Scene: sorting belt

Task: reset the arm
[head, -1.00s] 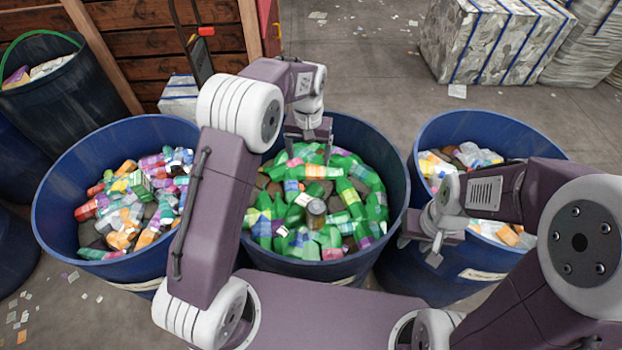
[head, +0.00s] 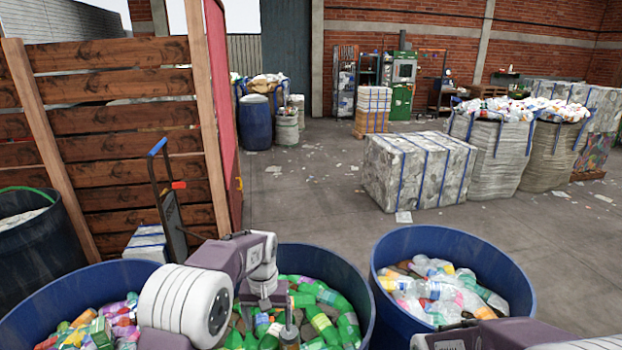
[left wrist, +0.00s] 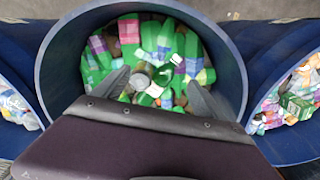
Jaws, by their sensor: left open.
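My left gripper (head: 268,318) hangs over the middle blue barrel (head: 362,290), which holds green bottles (head: 325,322). In the left wrist view its two fingers (left wrist: 160,88) are spread apart with nothing held between them. Below them lie green bottles (left wrist: 163,73) and a grey, round-topped can (left wrist: 140,81). The depth between fingertips and bottles is hard to tell. Part of my right arm (head: 490,335) shows at the bottom right in the head view; its gripper is below the frame.
A right blue barrel (head: 522,305) holds clear bottles; a left one (head: 40,300) holds mixed coloured bottles. A wooden plank wall (head: 120,130) and a hand truck (head: 168,205) stand behind at left. A strapped bale (head: 418,170) stands on open floor.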

